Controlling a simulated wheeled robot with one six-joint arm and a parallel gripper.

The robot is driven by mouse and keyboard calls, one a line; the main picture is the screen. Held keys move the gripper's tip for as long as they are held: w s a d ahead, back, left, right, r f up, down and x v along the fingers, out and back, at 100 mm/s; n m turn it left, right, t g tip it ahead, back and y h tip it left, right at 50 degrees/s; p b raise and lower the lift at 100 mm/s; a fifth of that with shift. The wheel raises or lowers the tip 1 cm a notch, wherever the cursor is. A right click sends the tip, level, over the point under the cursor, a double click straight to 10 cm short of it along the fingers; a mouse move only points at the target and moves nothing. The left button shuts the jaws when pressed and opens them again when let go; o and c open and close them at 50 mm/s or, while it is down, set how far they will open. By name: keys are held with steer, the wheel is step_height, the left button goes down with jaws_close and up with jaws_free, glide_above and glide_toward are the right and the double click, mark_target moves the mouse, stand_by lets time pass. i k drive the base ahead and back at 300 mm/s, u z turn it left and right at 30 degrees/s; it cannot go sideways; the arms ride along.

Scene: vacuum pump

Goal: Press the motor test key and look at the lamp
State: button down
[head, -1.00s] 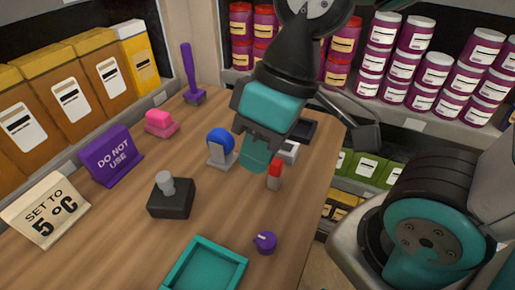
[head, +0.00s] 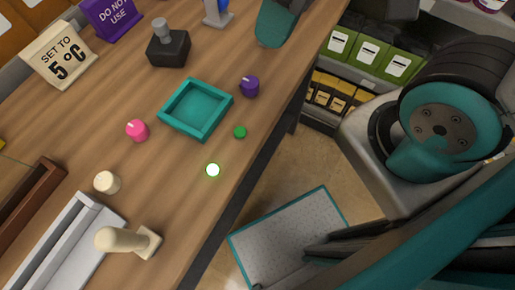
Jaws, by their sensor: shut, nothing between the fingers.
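A small round lamp (head: 213,170) glows bright white with a green rim on the wooden table, near its right edge. A small green button (head: 240,131) sits just beyond it. No label shows on either, so I cannot tell which control is the motor test key.
A teal tray (head: 167,108), purple knob (head: 250,87), pink knob (head: 136,130), cream knob (head: 107,182), cream-handled lever (head: 122,240) and black joystick box (head: 168,45) stand on the table. Signs (head: 58,55) stand at upper left. Table is bare around the lamp.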

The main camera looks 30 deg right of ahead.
mark_target(240, 132)
steer(key=z, duration=0.05)
steer(key=k, duration=0.1)
steer(key=z, duration=1.85)
steer(key=k, duration=1.4)
steer(key=u, duration=1.2)
